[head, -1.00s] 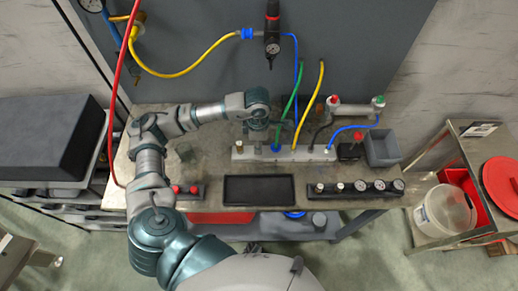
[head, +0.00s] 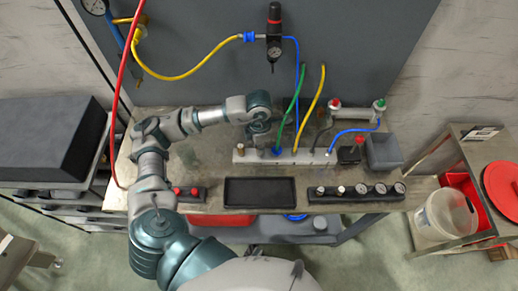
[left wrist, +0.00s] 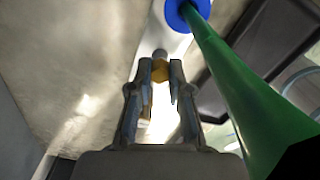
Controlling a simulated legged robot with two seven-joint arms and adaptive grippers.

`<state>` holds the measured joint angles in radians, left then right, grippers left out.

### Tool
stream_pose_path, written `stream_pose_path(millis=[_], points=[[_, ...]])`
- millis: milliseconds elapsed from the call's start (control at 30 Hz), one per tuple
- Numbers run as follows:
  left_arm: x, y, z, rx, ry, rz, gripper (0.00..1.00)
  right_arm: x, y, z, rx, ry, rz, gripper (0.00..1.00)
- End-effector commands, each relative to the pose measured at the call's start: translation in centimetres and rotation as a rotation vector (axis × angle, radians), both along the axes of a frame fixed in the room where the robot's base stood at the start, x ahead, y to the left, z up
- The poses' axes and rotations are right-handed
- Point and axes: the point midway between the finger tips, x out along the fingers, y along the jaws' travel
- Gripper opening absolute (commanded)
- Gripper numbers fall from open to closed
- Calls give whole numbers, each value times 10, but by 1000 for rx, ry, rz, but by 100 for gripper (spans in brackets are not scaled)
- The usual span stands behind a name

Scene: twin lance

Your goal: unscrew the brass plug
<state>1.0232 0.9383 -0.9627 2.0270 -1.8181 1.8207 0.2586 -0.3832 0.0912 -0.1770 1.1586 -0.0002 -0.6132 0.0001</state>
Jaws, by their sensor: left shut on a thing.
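The brass plug (left wrist: 160,70) shows in the left wrist view as a yellow piece between my left fingertips, at the pale metal manifold. My left gripper (left wrist: 160,78) is shut on it, one finger on each side. In the head view the manifold (head: 308,157) is a long pale bar at the back of the bench, and my left gripper (head: 257,141) points down at its left part. My right gripper is not in view.
A green hose (head: 291,112) with a blue collar rises close beside my left gripper; a yellow hose (head: 311,109) stands further right. A black tray (head: 260,203) lies in front. A red-knobbed block (head: 184,199), a gauge rack (head: 337,197) and a grey bin (head: 383,152) stand around.

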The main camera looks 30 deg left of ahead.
Motion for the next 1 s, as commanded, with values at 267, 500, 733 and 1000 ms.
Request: stream_pose_path(millis=[267,500,733,1000], points=[[0,1,3,1,2,547,0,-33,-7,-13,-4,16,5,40],[0,1,4,2,3,1026,0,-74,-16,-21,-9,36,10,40],[0,1,5,3,3,1466,0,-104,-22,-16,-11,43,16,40],[1,2,2,0,1,1728,0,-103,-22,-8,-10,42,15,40]])
